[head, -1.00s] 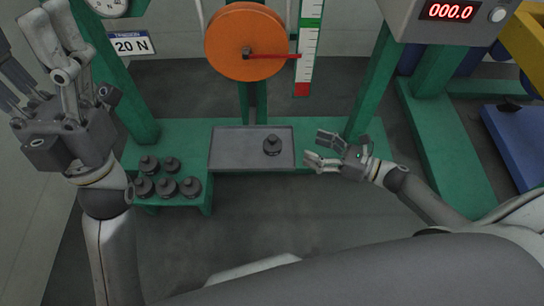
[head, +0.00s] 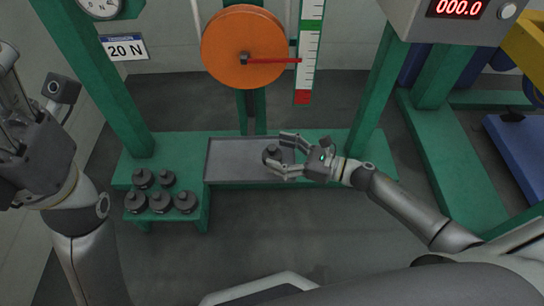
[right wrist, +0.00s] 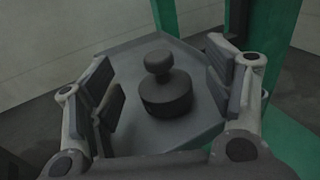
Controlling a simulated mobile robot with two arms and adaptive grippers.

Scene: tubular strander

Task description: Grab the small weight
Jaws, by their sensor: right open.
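A small dark weight (head: 270,155) with a knob on top stands upright on the grey tray (head: 228,160), near its right end. In the right wrist view the weight (right wrist: 165,90) stands between the spread fingers of my right gripper (right wrist: 167,92). Neither finger visibly touches it. In the head view my right gripper (head: 279,154) reaches in from the right, its open fingers on either side of the weight. My left gripper (head: 20,110) is at the far left edge, partly cut off, away from the tray; its fingertips are not clearly shown.
Several dark weights (head: 160,201) stand on a green shelf left of the tray. Green posts (head: 372,95) flank the work area. An orange wheel (head: 243,45) with a red pointer and a scale (head: 311,45) are behind the tray. A 20 N sign (head: 124,47) is at upper left.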

